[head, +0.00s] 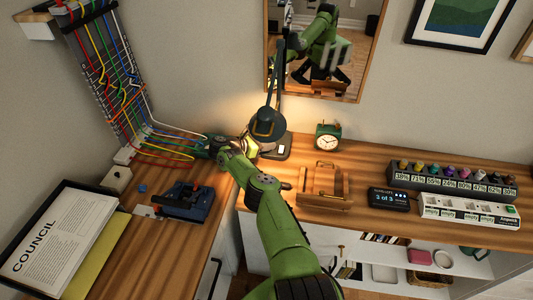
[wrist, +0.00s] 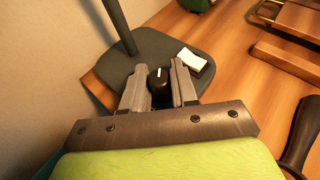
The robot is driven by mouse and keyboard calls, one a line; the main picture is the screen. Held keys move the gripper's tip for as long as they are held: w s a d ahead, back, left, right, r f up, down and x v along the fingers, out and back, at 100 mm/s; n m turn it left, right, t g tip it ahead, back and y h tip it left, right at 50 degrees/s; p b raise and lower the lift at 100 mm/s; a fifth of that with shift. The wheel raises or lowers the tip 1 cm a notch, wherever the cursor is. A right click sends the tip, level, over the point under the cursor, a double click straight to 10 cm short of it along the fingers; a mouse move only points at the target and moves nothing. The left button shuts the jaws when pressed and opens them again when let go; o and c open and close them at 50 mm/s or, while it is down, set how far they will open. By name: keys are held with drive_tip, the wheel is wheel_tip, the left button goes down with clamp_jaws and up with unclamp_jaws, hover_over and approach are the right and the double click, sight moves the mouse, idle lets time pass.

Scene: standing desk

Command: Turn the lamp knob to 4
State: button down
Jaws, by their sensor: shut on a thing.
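The desk lamp (head: 270,122) stands at the back corner of the desk, lit, with its dark head over my gripper. In the wrist view its dark grey base (wrist: 162,55) lies flat on the wood with the post rising at the left. A black knob (wrist: 160,88) with a white pointer line sits on the base. My gripper (wrist: 159,85) is shut on the knob, one finger on each side. The pointer line points roughly away from my gripper. A white label (wrist: 192,59) lies right of the knob; its print is not readable. In the head view my arm and the lamp head hide the knob.
A green clock (head: 328,137) and a wooden stand (head: 325,187) are right of the lamp. A cable panel (head: 105,85) with loose coloured cables is at the left. A blue device (head: 185,201) lies on the left desk. A mirror (head: 325,45) hangs behind.

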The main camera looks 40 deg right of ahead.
drive_tip(key=shift+d+m+g+b, duration=0.1)
drive_tip(key=shift+m+g+b, duration=0.35)
drive_tip(key=shift+b, duration=0.8)
drive_tip(key=shift+r, duration=0.15)
drive_tip(key=c, duration=0.9)
unclamp_jaws()
drive_tip(key=shift+s+d, duration=0.1)
drive_tip(key=shift+d, duration=0.05)
drive_tip(key=shift+c, duration=0.2)
drive_tip(key=v, duration=1.6)
drive_tip(key=shift+d, duration=0.1)
